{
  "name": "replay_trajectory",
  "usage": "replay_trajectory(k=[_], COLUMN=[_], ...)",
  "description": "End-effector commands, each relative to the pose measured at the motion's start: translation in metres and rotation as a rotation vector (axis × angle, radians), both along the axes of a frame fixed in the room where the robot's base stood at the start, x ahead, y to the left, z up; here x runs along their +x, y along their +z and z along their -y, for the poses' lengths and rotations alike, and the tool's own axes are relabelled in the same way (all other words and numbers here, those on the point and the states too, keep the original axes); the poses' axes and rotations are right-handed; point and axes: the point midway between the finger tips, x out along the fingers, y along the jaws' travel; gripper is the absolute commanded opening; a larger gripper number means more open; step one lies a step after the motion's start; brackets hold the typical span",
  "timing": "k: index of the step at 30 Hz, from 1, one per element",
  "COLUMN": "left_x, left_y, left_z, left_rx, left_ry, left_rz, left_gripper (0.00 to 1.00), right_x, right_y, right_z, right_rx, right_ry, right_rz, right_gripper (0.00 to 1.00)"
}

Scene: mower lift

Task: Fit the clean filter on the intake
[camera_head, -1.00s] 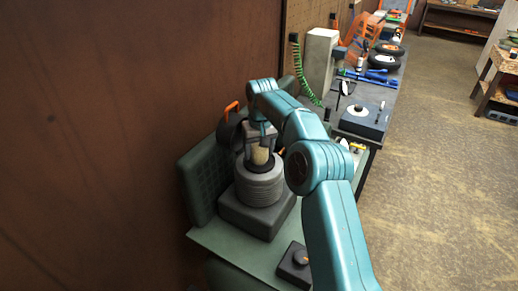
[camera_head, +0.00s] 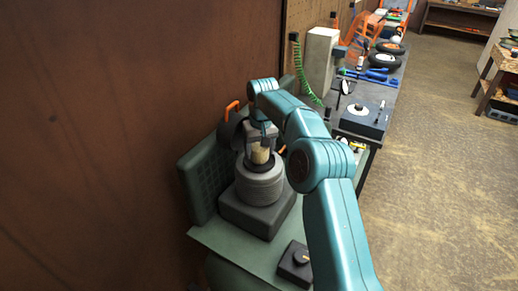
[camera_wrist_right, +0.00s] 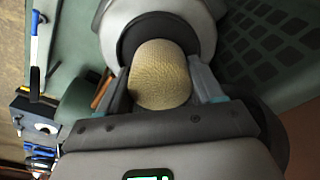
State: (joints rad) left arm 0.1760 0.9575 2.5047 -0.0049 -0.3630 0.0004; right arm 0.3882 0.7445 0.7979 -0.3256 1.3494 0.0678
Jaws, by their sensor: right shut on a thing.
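The clean filter, a cream textured cylinder (camera_head: 260,155), is upright at the dark round intake on top of a grey ribbed engine body (camera_head: 260,188). In the right wrist view the filter (camera_wrist_right: 160,75) sits between the two fingers, with the intake's dark ring (camera_wrist_right: 128,42) around its far end. My right gripper (camera_head: 261,147) is shut on the filter from above. The filter's lower end is hidden inside the ring, so I cannot tell whether it is fully seated. My left gripper is not in view.
A small dark box with a knob (camera_head: 295,263) lies at the bench's front. A workbench (camera_head: 350,140) with tools and wheels runs back to the right.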

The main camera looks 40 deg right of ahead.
Motion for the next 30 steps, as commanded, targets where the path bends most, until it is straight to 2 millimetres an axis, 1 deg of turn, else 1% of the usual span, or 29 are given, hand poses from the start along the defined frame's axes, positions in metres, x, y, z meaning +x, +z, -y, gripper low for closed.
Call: replay_trajectory(k=[21, 22, 23, 30], left_x=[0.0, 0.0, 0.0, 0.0], left_y=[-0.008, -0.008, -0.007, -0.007], left_z=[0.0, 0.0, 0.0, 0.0], left_rx=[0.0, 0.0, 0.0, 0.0], left_ry=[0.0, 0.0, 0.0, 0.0], left_rz=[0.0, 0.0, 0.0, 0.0], left_gripper=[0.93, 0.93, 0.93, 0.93], right_x=[0.0, 0.0, 0.0, 0.0], right_y=[-0.012, -0.012, -0.011, -0.011], right_z=[0.0, 0.0, 0.0, 0.0], right_rx=[0.0, 0.0, 0.0, 0.0], right_ry=[0.0, 0.0, 0.0, 0.0], right_rz=[-0.001, -0.001, -0.001, -0.001], right_gripper=[0.37, 0.69, 0.77, 0.77])
